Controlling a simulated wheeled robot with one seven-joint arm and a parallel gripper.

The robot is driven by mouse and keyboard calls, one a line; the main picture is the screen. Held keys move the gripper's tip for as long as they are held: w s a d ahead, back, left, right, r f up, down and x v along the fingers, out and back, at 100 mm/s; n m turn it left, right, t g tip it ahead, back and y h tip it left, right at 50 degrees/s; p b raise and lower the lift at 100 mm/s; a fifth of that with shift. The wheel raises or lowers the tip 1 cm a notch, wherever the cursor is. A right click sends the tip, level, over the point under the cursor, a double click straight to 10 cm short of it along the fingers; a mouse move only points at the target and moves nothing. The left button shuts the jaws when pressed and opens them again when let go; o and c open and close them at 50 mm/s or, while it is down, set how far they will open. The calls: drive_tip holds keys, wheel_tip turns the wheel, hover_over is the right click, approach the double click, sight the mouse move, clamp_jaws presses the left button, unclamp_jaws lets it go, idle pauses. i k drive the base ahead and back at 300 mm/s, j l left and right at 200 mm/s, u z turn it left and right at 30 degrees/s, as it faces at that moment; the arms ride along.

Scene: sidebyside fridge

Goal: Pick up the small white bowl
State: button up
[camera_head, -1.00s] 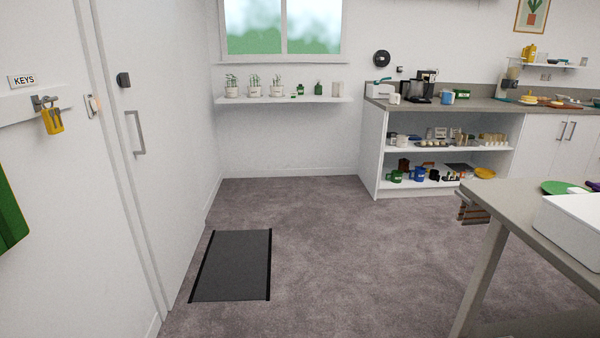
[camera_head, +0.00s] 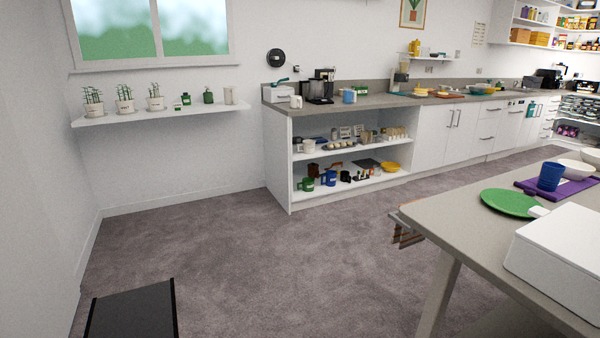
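Two white bowls stand at the far right end of the grey table in the head view. One white bowl (camera_head: 572,170) is behind the blue cup, near the purple mat. The other white bowl (camera_head: 593,157) is farther right and partly cut off by the picture edge. I cannot tell which of them is the small one. My gripper is not in view.
The grey table (camera_head: 470,222) fills the lower right, with a green plate (camera_head: 509,203), a blue cup (camera_head: 550,177), a purple mat (camera_head: 585,191) and a white box (camera_head: 560,255). Open carpet (camera_head: 290,270) lies left of it.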

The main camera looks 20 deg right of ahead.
sight(575, 170)
drive_tip(key=i+j+z, duration=0.15)
drive_tip(key=z, duration=0.3)
drive_tip(key=i+j+z, duration=0.3)
drive_tip(key=z, duration=0.15)
drive_tip(key=i+j+z, duration=0.2)
drive_tip(key=j+z, duration=0.25)
drive_tip(key=i+j+z, duration=0.15)
drive_tip(key=j+z, duration=0.15)
drive_tip(key=z, duration=0.2)
